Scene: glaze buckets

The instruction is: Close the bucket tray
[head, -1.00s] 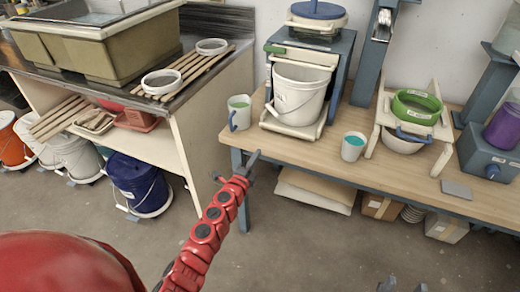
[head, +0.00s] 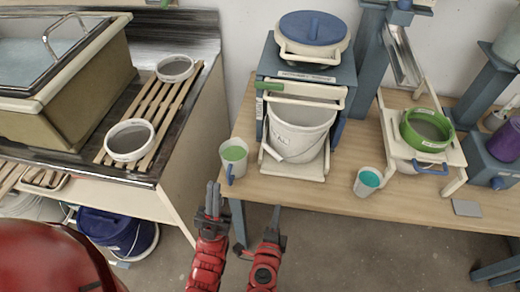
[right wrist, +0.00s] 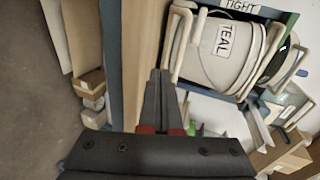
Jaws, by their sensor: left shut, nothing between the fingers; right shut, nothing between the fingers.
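The bucket tray (head: 292,171) is a cream platform sticking out from the front of a blue-grey stand (head: 309,68). A white bucket (head: 299,134) with a wire handle stands on it. The bucket (right wrist: 222,50), labelled TEAL, shows in the right wrist view, with the stand's "TIGHT" label near the top. My left gripper (head: 213,190) is shut and empty in front of the table, left of the tray. My right gripper (head: 277,214) is shut and empty, below and in front of the tray, apart from it. Its fingers (right wrist: 161,82) also show in the right wrist view.
A green-filled mug (head: 233,158) stands left of the tray and a teal-filled cup (head: 367,181) right of it. A green sieve (head: 426,130) sits on a cream stand farther right. A slatted rack (head: 153,115) lies on the left counter. Boxes (right wrist: 91,95) lie under the table.

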